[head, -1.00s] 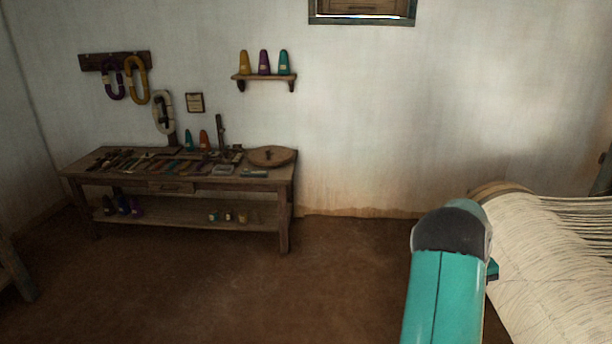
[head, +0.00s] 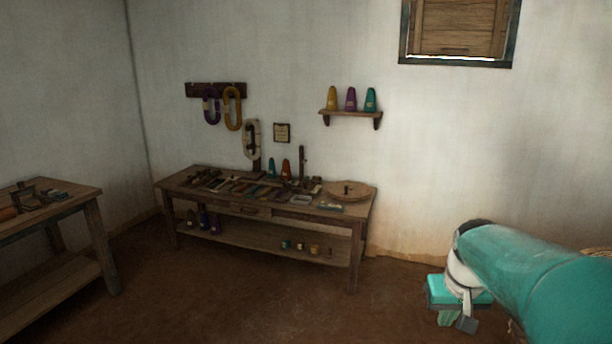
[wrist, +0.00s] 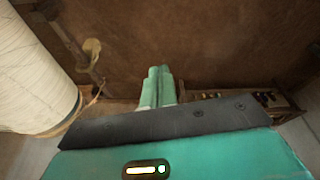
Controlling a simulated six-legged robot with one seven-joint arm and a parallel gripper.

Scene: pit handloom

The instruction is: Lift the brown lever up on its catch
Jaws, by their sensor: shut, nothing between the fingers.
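My gripper (wrist: 159,72) shows in the wrist view with its two green fingers together and nothing between them. It points out over bare brown floor. In the head view my arm reaches in from the lower right, and its hand hangs over the floor, right of the workbench. I cannot make out the brown lever for certain in either view. In the wrist view a brown wooden bar with a pale round knob (wrist: 92,46) stands at the left, beside the loom's cloth roll (wrist: 38,75), apart from my fingers; I cannot tell whether it is the lever.
A workbench (head: 345,222) with many small tools stands against the back wall. A second table (head: 70,218) stands at the left. A small shelf (head: 345,112) holds three coloured cones. Brown floor (head: 250,305) between the tables is clear.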

